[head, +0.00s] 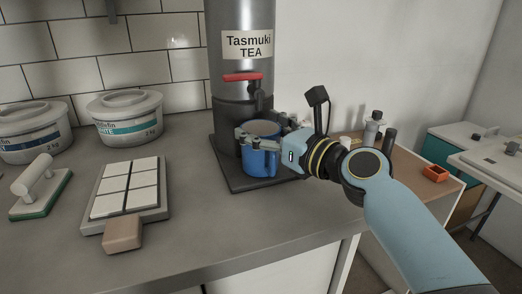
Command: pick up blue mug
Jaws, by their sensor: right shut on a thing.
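The blue mug (258,163) is in the head view, upright under the red-handled tap of the tea dispenser, over the dark base plate. My right gripper (262,142) reaches in from the right and is shut on the mug near its upper part. The fingers cover part of the mug's rim and side. I cannot tell whether the mug's bottom touches the plate. My left gripper is not in view.
The tea dispenser (232,101) stands behind the mug, its base plate (240,187) on the grey counter (215,229). To the left are two lidded tubs (127,118), a tile tray (152,217) and a float (40,190). Small bottles (372,130) stand right, behind my arm.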

